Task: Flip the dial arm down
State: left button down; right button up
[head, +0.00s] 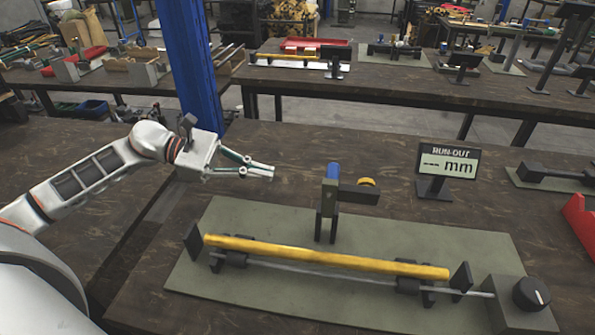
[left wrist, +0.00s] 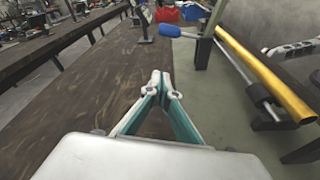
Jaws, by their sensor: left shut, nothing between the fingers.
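A yellow bar (head: 320,258) lies across the fixture in front of the post. My left gripper (head: 270,173) is shut and empty, in the air left of the blue handle and apart from it. My right gripper is not in view.
The fixture stands on a grey-green mat (head: 240,212) on a dark wooden table. A dial knob box (head: 517,309) is at the front right. A RUN-OUT display (head: 447,163) showing dashes stands behind right. A blue column (head: 187,60) rises behind my left arm.

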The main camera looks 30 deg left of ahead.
pick_arm(q)
jog(key=x, duration=0.4)
jog(key=p+x, duration=0.1)
jog(key=x, duration=0.4)
jog(key=shift+r, duration=0.25)
jog(key=shift+d+r+p, duration=0.6)
jog(key=shift+d+r, duration=0.45)
jog(key=shift+r, duration=0.15)
jog(key=shift+s+d+r, duration=0.1)
jog(key=shift+d+r, duration=0.15)
jog(key=shift+d, duration=0.05)
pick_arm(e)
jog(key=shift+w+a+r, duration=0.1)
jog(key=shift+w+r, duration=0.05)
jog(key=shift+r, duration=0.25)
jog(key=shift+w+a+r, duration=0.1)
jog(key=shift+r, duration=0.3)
